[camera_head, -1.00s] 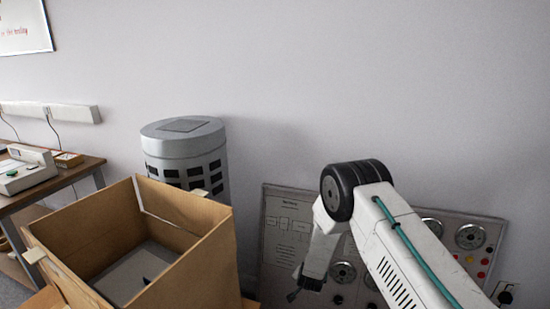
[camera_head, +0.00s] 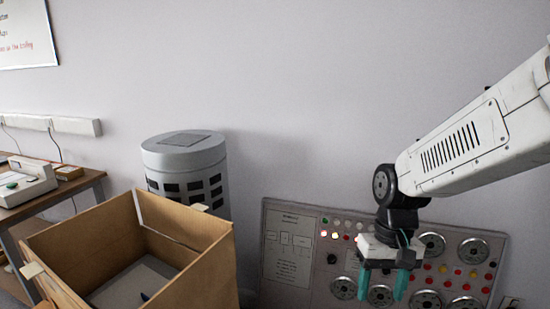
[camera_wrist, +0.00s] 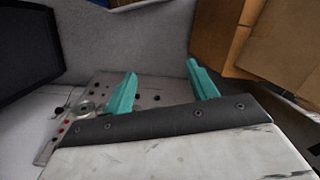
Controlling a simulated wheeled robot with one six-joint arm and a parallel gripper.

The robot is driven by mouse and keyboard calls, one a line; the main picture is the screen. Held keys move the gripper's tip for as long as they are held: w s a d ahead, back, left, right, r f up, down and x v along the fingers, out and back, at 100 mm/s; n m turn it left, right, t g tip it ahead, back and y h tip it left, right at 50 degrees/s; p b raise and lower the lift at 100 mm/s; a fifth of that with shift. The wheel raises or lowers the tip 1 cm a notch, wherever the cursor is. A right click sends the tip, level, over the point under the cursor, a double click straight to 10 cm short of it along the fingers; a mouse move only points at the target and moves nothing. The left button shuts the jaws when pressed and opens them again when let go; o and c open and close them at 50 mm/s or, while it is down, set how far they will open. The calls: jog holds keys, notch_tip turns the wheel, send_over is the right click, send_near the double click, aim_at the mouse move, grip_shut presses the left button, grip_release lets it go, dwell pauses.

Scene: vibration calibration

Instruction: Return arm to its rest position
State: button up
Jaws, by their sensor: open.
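My gripper (camera_head: 382,284) hangs from the white arm at the right of the head view, with two teal fingers pointing down. The fingers are apart and nothing shows between them. It is in front of the grey control panel (camera_head: 290,275), which carries dials and coloured buttons and leans by the wall. In the wrist view my gripper (camera_wrist: 162,88) shows its two teal fingers spread, with the panel (camera_wrist: 85,90) behind and to the left.
An open cardboard box (camera_head: 200,275) stands at the lower left, with a grey cylindrical bin (camera_head: 185,155) behind it. A table (camera_head: 60,195) with a device (camera_head: 25,180) is at the far left. The wall above the panel is clear.

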jog(key=s+d+r+t, duration=0.1)
jog(key=s+d+r, duration=0.2)
jog(key=s+r, duration=0.2)
jog(key=s+d+r+t, duration=0.2)
jog(key=s+r, duration=0.3)
jog(key=s, duration=0.5)
jog(key=shift+d+r+h, duration=0.35)
jog(key=shift+d+h, duration=0.05)
jog(key=shift+d, duration=0.05)
dwell(0.9)
